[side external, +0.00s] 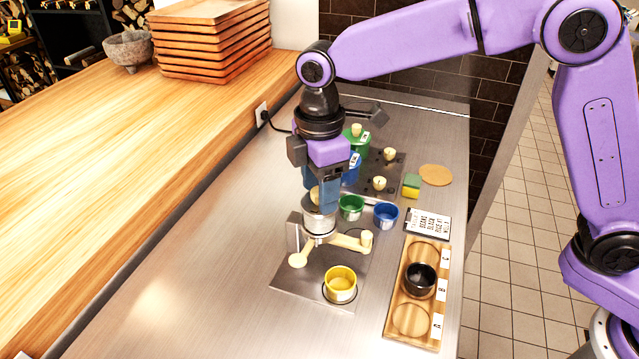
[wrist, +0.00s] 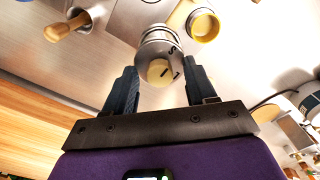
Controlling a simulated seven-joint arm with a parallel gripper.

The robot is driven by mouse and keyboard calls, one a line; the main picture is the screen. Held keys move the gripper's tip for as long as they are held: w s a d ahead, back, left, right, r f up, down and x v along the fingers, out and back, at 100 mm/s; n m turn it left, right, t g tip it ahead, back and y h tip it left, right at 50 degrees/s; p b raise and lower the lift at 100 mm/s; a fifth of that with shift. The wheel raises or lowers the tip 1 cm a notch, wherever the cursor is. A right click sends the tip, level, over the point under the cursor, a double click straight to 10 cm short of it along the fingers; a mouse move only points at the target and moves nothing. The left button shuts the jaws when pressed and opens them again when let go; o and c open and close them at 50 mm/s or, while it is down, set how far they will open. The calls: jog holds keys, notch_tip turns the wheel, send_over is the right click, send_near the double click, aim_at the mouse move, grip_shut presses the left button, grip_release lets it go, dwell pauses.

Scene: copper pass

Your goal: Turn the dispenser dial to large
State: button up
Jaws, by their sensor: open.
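The dispenser (side external: 319,222) is a silver cylinder with cream arms on a metal plate. In the wrist view its dial (wrist: 158,72) shows a cream face with a dark mark. An S shows on the silver ring around the dial, with another mark nearby that is hard to read. My gripper (side external: 330,195) points down over the top of the dispenser. In the wrist view my open gripper (wrist: 161,82) has one finger on each side of the dial, with gaps showing. In the side view the fingers hide most of the dial.
A yellow cup (side external: 340,291) stands on the plate in front of the dispenser. Green (side external: 351,208) and blue (side external: 386,216) cups stand behind. A wooden tray (side external: 411,322) holds a black cup (side external: 420,280) at right. The steel counter at left is clear.

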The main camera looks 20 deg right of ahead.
grip_shut()
jog(key=shift+m, duration=0.4)
jog(key=m, duration=0.8)
jog(key=shift+m, duration=0.3)
jog(key=m, duration=0.4)
jog(key=shift+m, duration=2.1)
